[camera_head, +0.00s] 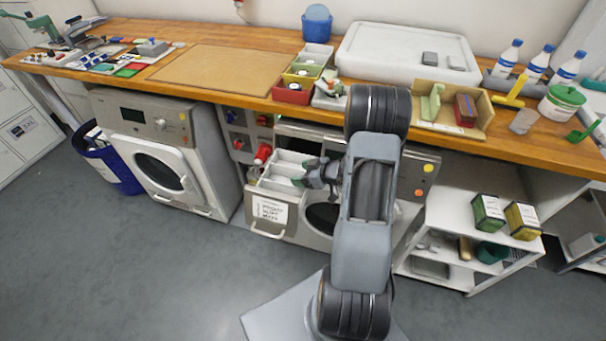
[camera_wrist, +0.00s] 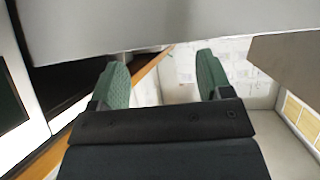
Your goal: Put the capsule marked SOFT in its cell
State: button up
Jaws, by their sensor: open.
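The pulled-out drawer (camera_head: 269,207) of the right-hand machine has white cells (camera_head: 290,157) and a printed label on its front, too small to read. My gripper (camera_head: 303,176) is at the right side of these cells, close to them. In the wrist view my gripper (camera_wrist: 161,72) is open, its two green fingers apart with nothing seen between them. Pale walls and a light floor show past the fingers. Small round white pieces, possibly capsules, sit in the red tray (camera_head: 291,96) and the yellow tray on the counter. I cannot read SOFT on any of them.
The wooden counter (camera_head: 240,38) runs above the machines. A white cart (camera_head: 466,215) with two tins is at right. The left machine (camera_head: 160,150) is closed. The floor in front is clear.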

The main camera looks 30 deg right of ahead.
jog(key=r+p+v, duration=0.1)
jog(key=v, duration=1.1)
jog(key=w+a+r+m+g+h, duration=0.1)
jog(key=w+a+r+m+h, duration=0.15)
jog(key=r+h, duration=0.3)
jog(key=w+a+r+m+h, duration=0.1)
jog(key=w+r+m+h, duration=0.15)
jog(key=r+h, duration=0.3)
jog(key=s+a+r+m+g+y, duration=0.1)
jog(key=s+a+r+g+y, duration=0.2)
jog(key=s+a, duration=1.1)
jog(key=a+g+y, duration=0.1)
jog(key=a+g, duration=0.1)
jog(key=a, duration=0.1)
jog(key=shift+m+g+y, duration=0.3)
jog(key=shift+g, duration=0.1)
notch_tip(320, 180, up, 4)
jog(key=p, duration=0.3)
jog(key=shift+f, duration=0.2)
